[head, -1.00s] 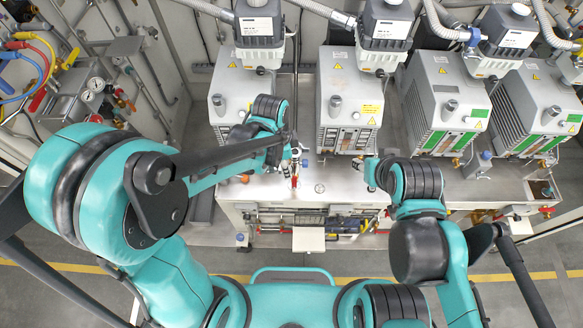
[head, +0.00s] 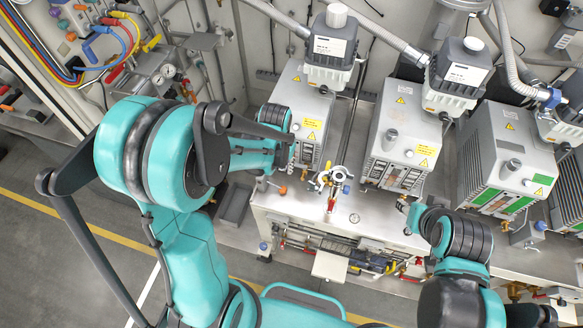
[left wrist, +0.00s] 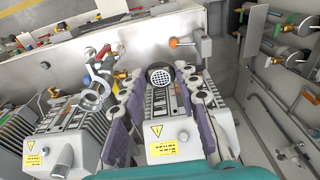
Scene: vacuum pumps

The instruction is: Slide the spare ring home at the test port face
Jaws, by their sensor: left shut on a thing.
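The spare ring appears as a silver round piece with a dark mesh centre (left wrist: 160,77) in the left wrist view. It sits between the purple-padded fingers of my left gripper (left wrist: 157,84), which is shut on it. In the head view the left gripper (head: 288,150) is mostly hidden by its own wrist, and the ring cannot be made out. The test port is a chrome fitting (head: 330,178) with a red handle, right of the left gripper; its bright round flange also shows in the left wrist view (left wrist: 90,97), apart from the ring. My right gripper (head: 408,206) is small over the bench front; its fingers are unclear.
Several grey vacuum pumps (head: 402,145) stand along the back of the steel bench (head: 375,222). An orange knob (head: 282,189) stands left of the port. The bench front between both grippers is mostly clear.

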